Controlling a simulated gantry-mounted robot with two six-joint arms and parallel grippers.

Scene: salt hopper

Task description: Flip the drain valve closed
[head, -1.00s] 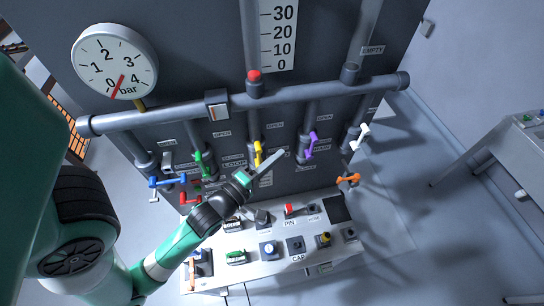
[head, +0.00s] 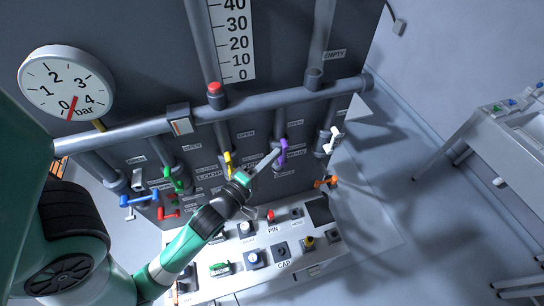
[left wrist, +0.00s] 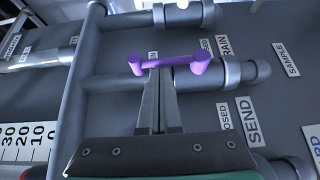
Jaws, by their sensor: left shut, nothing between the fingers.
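The purple valve handle (head: 283,150) is on a grey pipe of the dark panel, beside a label that seems to read DRAIN. In the left wrist view the purple handle (left wrist: 170,62) lies across the picture, roughly along its pipe, with a knob at each end. My left gripper (head: 276,154) is shut and empty, its tips right at the handle. In the left wrist view the shut fingertips (left wrist: 160,72) meet the handle's near side; I cannot tell whether they touch. My right gripper is not in view.
A yellow handle (head: 228,162) is left of the purple one and a white handle (head: 333,138) is right of it. An orange handle (head: 326,182) sits lower right. A horizontal pipe (head: 250,100) runs above. A control desk (head: 210,285) with several knobs stands below.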

